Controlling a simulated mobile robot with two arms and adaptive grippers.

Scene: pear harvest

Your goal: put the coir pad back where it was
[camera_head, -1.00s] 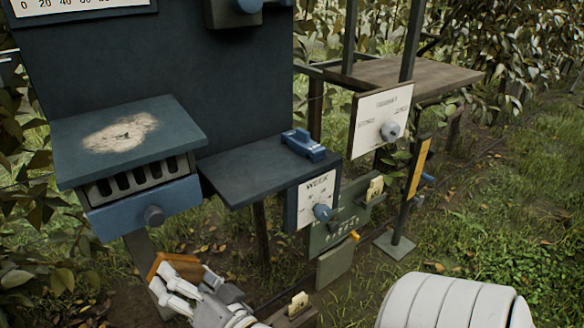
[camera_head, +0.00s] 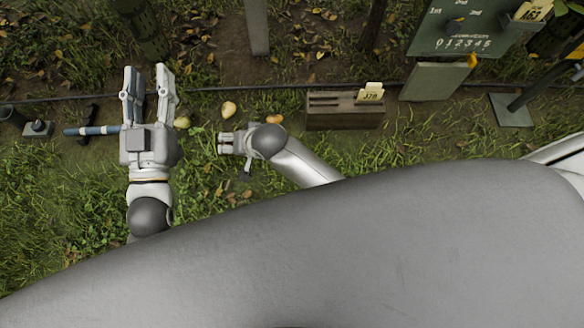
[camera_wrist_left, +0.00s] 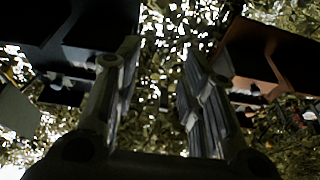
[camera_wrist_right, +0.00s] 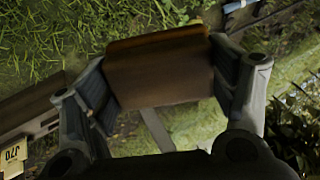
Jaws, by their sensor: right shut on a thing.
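A flat brown slab (camera_wrist_right: 160,68) with a lighter orange-brown edge, which looks like the coir pad, sits between the fingers of my right gripper in the right wrist view. My right gripper (camera_wrist_right: 163,90) is shut on it, one finger at each side. In the head view my right gripper (camera_head: 222,144) is low over the grass and points left; the slab cannot be made out there. My left gripper (camera_head: 147,78) is open and empty to its left, pointing up the picture. Its spread fingers also show in the left wrist view (camera_wrist_left: 162,75).
A wooden slotted box (camera_head: 345,112) with a yellow tag stands right of my right gripper. Yellowish fruits (camera_head: 229,109) lie close by. A blue-handled tool (camera_head: 92,131) lies left of my left gripper. A green board (camera_head: 465,25) and a post foot (camera_head: 511,110) stand at right.

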